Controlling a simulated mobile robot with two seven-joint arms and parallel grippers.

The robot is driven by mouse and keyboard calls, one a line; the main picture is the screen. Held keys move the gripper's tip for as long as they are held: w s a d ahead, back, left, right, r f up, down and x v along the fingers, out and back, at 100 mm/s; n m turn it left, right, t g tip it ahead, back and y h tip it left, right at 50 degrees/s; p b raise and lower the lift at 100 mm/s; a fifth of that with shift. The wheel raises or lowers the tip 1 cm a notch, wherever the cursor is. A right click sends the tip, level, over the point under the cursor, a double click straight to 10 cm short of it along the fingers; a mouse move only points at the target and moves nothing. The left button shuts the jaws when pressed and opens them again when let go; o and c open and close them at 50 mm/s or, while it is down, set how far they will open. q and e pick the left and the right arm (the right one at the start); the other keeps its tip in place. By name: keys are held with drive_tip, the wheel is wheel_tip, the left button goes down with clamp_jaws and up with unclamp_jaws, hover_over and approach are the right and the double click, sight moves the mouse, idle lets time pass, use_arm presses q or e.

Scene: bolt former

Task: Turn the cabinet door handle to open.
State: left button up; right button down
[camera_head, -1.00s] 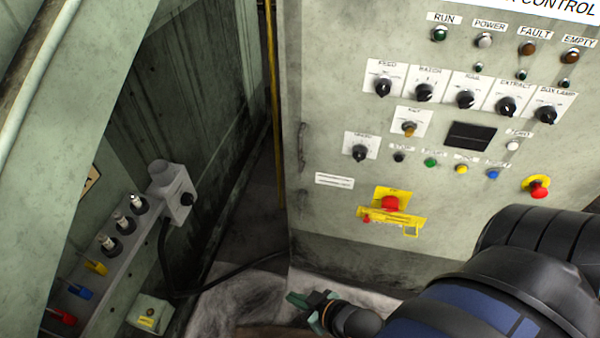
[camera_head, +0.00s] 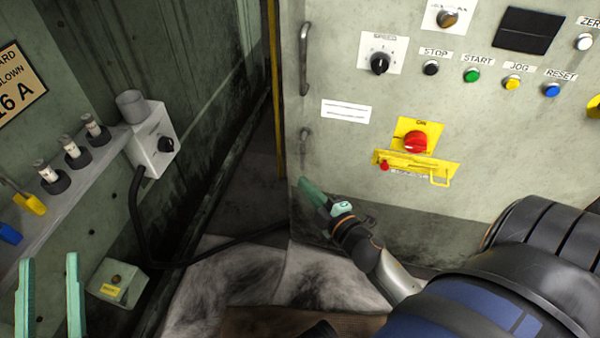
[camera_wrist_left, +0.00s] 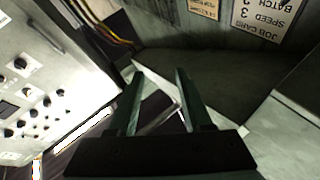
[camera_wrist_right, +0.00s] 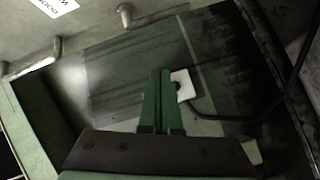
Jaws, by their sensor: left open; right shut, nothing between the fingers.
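The grey cabinet (camera_head: 385,55) fills the right of the head view. A long vertical bar handle (camera_head: 305,58) is on its left edge, with a smaller curved handle (camera_head: 304,138) below. A red rotary knob (camera_head: 415,141) sits on a yellow "ON" plate above a yellow hasp (camera_head: 420,164). My right gripper (camera_head: 304,184) is shut and empty, just below the smaller handle, with no clear contact. In the right wrist view its fingers (camera_wrist_right: 161,75) are together, with handles at top left. My left gripper (camera_head: 48,262) is open and empty at lower left, away from the cabinet.
A grey switch box (camera_head: 152,138) with a dark cable stands left, beside a ledge with several fuse-like parts (camera_head: 72,150). A small box (camera_head: 117,282) is below. A narrow gap lies between the left wall and the cabinet. Buttons (camera_head: 471,75) line the cabinet front.

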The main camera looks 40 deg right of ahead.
sight(304, 151)
use_arm(q)
drive_tip(key=s+d+r+m+t+h+b, duration=0.1)
drive_tip(key=s+r+m+h+b, duration=0.2)
drive_tip(key=s+m+h+b, duration=0.1)
drive_tip(key=s+h+b, duration=0.1)
drive_tip(key=h, duration=0.1)
drive_tip(key=shift+s+m+h+b, duration=0.3)
drive_tip(key=shift+s+b, duration=0.05)
drive_tip(key=shift+b, duration=0.05)
use_arm(e)
drive_tip(key=f+n, duration=0.1)
drive_tip(key=w+d+f+n, duration=0.1)
drive_tip(key=f+n, duration=0.1)
drive_tip(key=w+f+n+t, duration=0.1)
drive_tip(key=n, duration=0.1)
drive_tip(key=shift+w+d+f+y, duration=0.1)
drive_tip(key=shift+d+f+y, duration=0.25)
drive_tip(key=shift+d+y, duration=0.05)
drive_tip(key=shift+w, duration=0.1)
use_arm(q)
drive_tip(key=shift+d+f+b, duration=0.1)
drive_tip(key=shift+f+b, duration=0.4)
drive_tip(key=shift+f, duration=0.15)
use_arm(e)
drive_tip(key=w+d, duration=0.3)
drive_tip(key=w, duration=0.4)
drive_tip(key=shift+w, duration=0.15)
use_arm(q)
drive_tip(key=shift+r, duration=0.1)
